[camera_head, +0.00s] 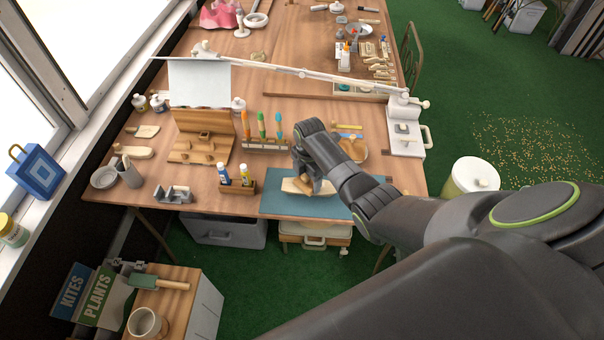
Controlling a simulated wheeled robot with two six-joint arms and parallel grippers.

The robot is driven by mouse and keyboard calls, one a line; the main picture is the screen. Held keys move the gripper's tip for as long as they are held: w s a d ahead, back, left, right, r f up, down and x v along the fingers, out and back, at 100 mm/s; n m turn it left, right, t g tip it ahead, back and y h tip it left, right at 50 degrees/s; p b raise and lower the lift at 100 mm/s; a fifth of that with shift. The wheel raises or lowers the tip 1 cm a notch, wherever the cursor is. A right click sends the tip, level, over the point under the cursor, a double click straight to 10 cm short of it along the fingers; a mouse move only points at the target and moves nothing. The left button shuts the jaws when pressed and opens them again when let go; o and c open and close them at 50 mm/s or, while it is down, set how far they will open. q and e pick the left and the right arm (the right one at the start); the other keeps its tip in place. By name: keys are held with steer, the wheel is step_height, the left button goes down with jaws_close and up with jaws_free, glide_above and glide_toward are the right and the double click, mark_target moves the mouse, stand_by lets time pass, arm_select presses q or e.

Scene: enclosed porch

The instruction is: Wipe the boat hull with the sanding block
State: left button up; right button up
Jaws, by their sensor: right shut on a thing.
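The boat hull (291,186) is a small pale wooden piece lying on the blue-green mat (276,207) near the table's front edge. My right gripper (312,182) reaches in from the right and points down over the hull. It is shut on the sanding block (304,188), a small tan-brown block. The block is at the hull's top, and the gripper hides part of both. I cannot tell whether the block touches the hull. My left gripper does not show.
A wooden holder with glue bottles (238,187) stands left of the mat. A tool rack (265,145) with coloured handles is behind it. A lamp arm (300,72) spans the table's middle. A white box (405,135) stands at the right edge.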

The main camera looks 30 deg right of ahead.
mark_target(329, 186)
steer(key=shift+s+d, duration=0.2)
steer(key=shift+d, duration=0.1)
steer(key=shift+s+d+p, duration=0.4)
steer(key=shift+d+p, duration=0.25)
steer(key=shift+s+d+p, duration=0.55)
steer(key=shift+s+d, duration=0.05)
steer(key=shift+d, duration=0.35)
steer(key=shift+s+d+p, duration=0.55)
steer(key=shift+d, duration=0.4)
steer(key=shift+w+a+b, duration=0.2)
steer(key=shift+w+a, duration=0.35)
steer(key=shift+a, duration=0.35)
steer(key=shift+w+a+b, duration=0.2)
steer(key=shift+w+a, duration=0.35)
steer(key=shift+a, duration=0.4)
steer(key=shift+w+a+b, duration=0.2)
steer(key=shift+w+a, duration=0.35)
steer(key=shift+a, duration=0.35)
steer(key=shift+w+a+b, duration=0.3)
steer(key=shift+w+a, duration=0.1)
steer(key=shift+a, duration=0.25)
steer(key=shift+w+a+b, duration=0.25)
steer(key=shift+w+a, duration=0.15)
steer(key=shift+a, duration=0.25)
steer(key=shift+d, duration=0.1)
